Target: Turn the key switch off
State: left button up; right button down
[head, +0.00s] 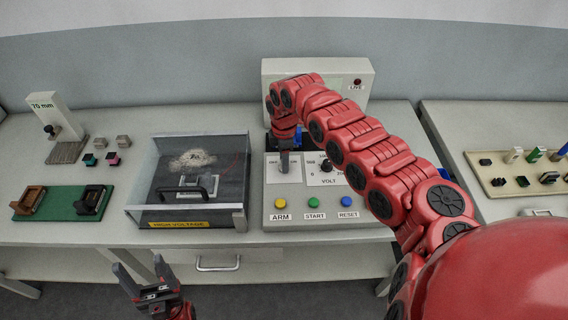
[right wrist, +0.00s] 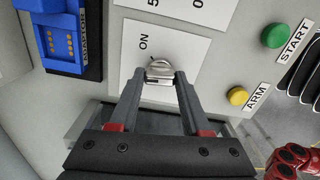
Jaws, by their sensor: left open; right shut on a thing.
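The key switch (right wrist: 159,68) is a small metal key on a white plate marked ON, on the grey control panel (head: 330,218). My right gripper (right wrist: 160,82) is shut on the key, with one finger on each side of it. The LIVE lamp (head: 357,82) on the upright box looks dark red. My left gripper (head: 140,280) is open and empty, in front of the table edge at lower left.
Below the key are the yellow ARM button (head: 280,203), green START button (head: 314,202) and blue RESET button (head: 347,201). The VOLT knob (head: 326,165) is to its right. A clear-walled HIGH VOLTAGE box (head: 240,217) stands left. A blue adaptor (right wrist: 62,38) is close to the key.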

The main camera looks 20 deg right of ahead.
jog(key=n+b, duration=0.3)
jog(key=n, duration=0.1)
jog(key=shift+f, duration=0.2)
jog(key=shift+r+n+b, duration=0.2)
jog(key=shift+n+b, duration=1.25)
jog(key=shift+n, duration=0.35)
jog(key=shift+c, duration=1.8)
grip_release()
jog(key=shift+r, duration=0.1)
